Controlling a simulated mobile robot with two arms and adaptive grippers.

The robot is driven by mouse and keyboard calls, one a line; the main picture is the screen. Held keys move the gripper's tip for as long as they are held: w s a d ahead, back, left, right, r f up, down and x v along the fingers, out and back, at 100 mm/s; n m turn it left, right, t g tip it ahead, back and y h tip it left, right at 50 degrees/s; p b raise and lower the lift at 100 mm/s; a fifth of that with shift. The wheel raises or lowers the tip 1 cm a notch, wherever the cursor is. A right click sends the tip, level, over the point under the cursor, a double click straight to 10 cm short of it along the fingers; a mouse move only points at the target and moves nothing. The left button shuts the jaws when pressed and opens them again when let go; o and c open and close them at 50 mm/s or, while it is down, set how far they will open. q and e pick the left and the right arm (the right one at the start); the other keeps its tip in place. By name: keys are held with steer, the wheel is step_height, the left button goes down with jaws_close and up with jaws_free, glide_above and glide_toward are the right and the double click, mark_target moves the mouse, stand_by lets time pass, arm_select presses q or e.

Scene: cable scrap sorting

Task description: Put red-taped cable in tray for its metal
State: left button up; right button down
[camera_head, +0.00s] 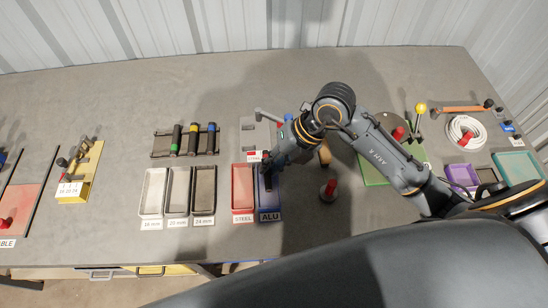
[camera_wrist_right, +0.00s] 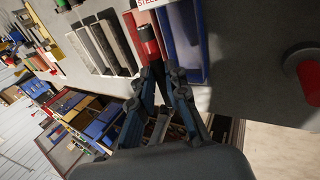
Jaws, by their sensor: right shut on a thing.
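My right gripper (camera_head: 268,168) is over the upper part of the blue tray labelled ALU (camera_head: 269,206). In the right wrist view the gripper (camera_wrist_right: 161,72) is shut on the red-taped cable (camera_wrist_right: 149,46), a short dark piece with a red band. The cable lies across the view of the red STEEL tray (camera_wrist_right: 131,25), beside the blue tray (camera_wrist_right: 192,62). I cannot tell whether the cable touches either tray. The STEEL tray (camera_head: 243,208) stands directly left of the ALU tray in the head view. My left gripper is not in view.
Three size-labelled trays (camera_head: 153,214) stand left of the STEEL tray. A rack (camera_head: 160,143) with several taped cables is behind them. A red-topped knob (camera_head: 329,190) stands to the right. A coil of white cable (camera_head: 466,124) lies further right.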

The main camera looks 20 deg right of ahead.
steer(key=shift+f+b, duration=1.95)
steer(key=shift+f, duration=0.35)
steer(key=shift+r, duration=0.1)
steer(key=shift+f, duration=0.25)
steer(key=shift+f+b, duration=0.3)
steer(key=shift+f, duration=0.1)
steer(key=c, duration=1.3)
jaws_free()
steer(key=shift+o, duration=0.2)
